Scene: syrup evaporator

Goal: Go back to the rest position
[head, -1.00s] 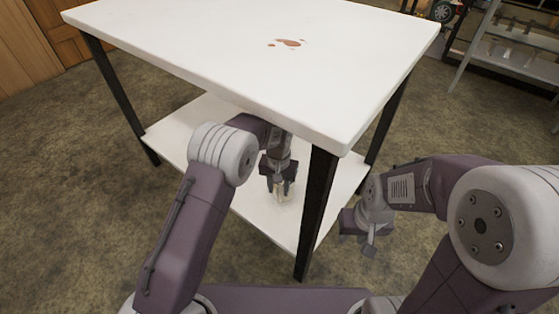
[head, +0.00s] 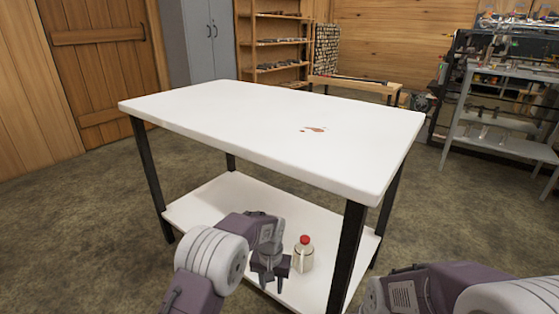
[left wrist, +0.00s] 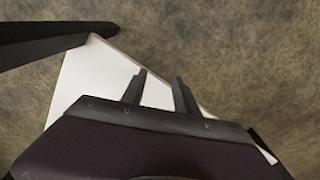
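My left gripper (head: 270,282) is over the front edge of the table's lower shelf (head: 215,200), pointing down. In the left wrist view its two fingers (left wrist: 160,90) are apart with nothing between them. A small glass jar with a red cap (head: 303,257) stands upright on the lower shelf, just right of the left gripper and apart from it in the picture. The jar does not show in the left wrist view. My right arm shows at the lower right, but its gripper is out of the frame.
The white tabletop (head: 250,120) carries only a reddish-brown stain (head: 315,129). A dark table leg (head: 347,258) stands right of the jar. A grey metal rack (head: 500,125) is at the right. A bench (head: 355,83) and shelves (head: 278,40) are at the back. Floor around the table is open.

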